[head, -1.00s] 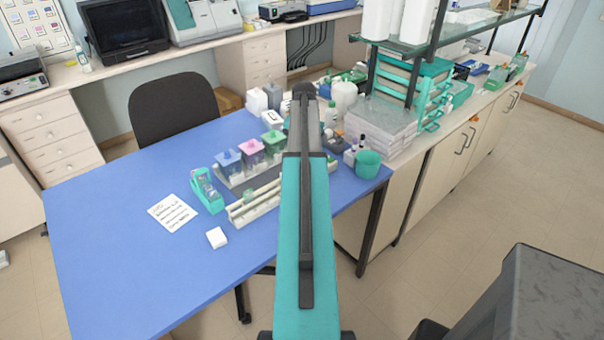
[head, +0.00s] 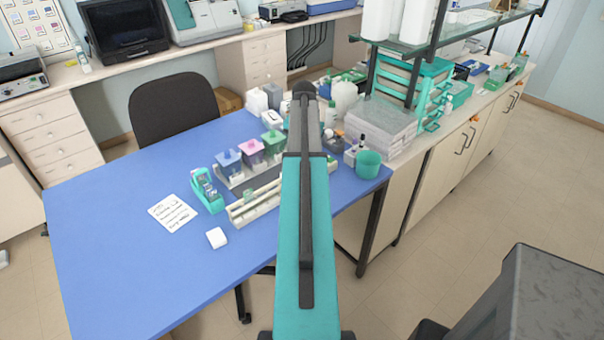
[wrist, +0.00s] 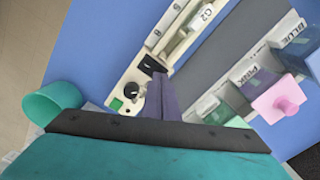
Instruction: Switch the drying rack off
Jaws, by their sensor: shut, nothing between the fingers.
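The drying rack (head: 243,210) is a long cream rack on the blue table, partly hidden by my arm in the head view. In the wrist view the rack's end panel (wrist: 131,104) carries a round black knob (wrist: 131,90), a small green square (wrist: 116,104) and a black part (wrist: 151,65) near the slots. A slide marked G2 (wrist: 205,14) sits in the rack. My gripper (wrist: 157,80) is shut and empty, its fingertips over the panel beside the knob and close to the black part. Whether they touch it I cannot tell. In the head view my arm hides the gripper.
Staining jars with blue, pink and green lids (wrist: 282,97) stand close beside the rack. A teal cup (head: 368,162) stands near the table's right edge. A teal slide holder (head: 207,190), a note (head: 172,213) and a white block (head: 216,238) lie left. The table's left is clear.

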